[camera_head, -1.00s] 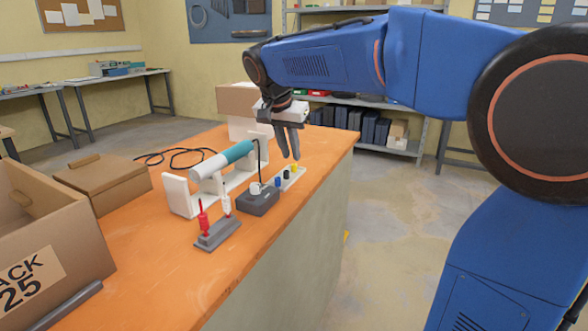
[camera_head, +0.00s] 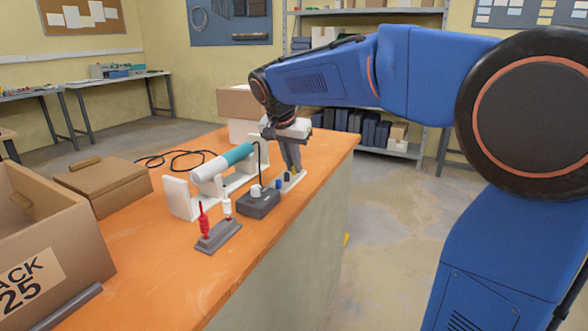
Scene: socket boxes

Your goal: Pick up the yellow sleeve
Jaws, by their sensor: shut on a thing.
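The yellow sleeve (camera_head: 294,172) stands at the far end of a small pale holder strip (camera_head: 287,189) on the orange table. Only a little of its yellow shows, since my fingers cover most of it. My gripper (camera_head: 293,170) points down and is shut on the yellow sleeve, low at the holder. A dark sleeve (camera_head: 286,176) and a blue sleeve (camera_head: 278,182) stand nearer in the same strip.
A grey box with a white knob (camera_head: 258,203) is beside the strip. A teal and white tool (camera_head: 223,162) lies in a white stand to the left. A grey base (camera_head: 218,237) holds red and white probes. Cardboard boxes (camera_head: 102,184) fill the left. Clear table lies at the front.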

